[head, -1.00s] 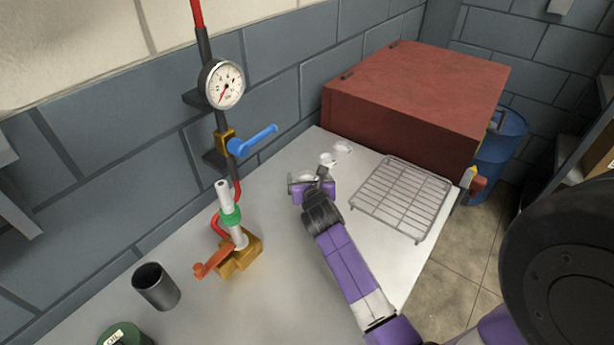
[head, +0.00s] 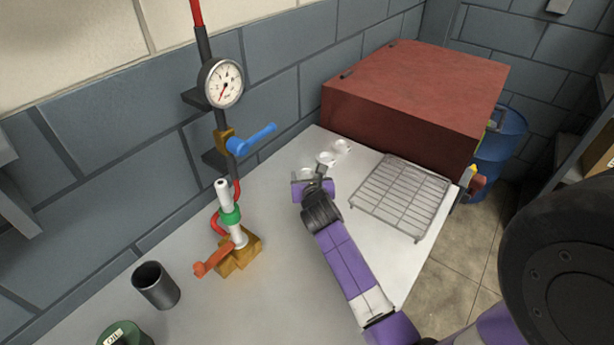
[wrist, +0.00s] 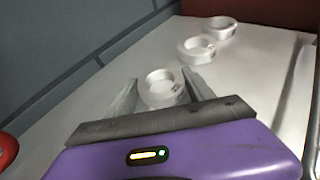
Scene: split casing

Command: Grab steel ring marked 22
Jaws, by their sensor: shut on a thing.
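Three steel rings sit in a row on the bench. The nearest ring (wrist: 161,88) is between my gripper's fingers (wrist: 160,92) in the wrist view, and the fingers are shut on it. A second ring (wrist: 196,49) lies farther off, just beyond the right finger, and a third ring (wrist: 222,27) lies behind it. In the head view the held ring (head: 304,175) shows partly behind my gripper (head: 308,180); the others are the middle ring (head: 326,158) and the far ring (head: 342,146). The marks on the rings are too small to read.
A wire rack (head: 402,195) lies right of my arm. A red box (head: 415,95) stands at the back. A gauge (head: 222,83), blue-handled valve (head: 250,140), brass-based fitting (head: 238,255) and dark cup (head: 156,286) are to the left. The bench between is clear.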

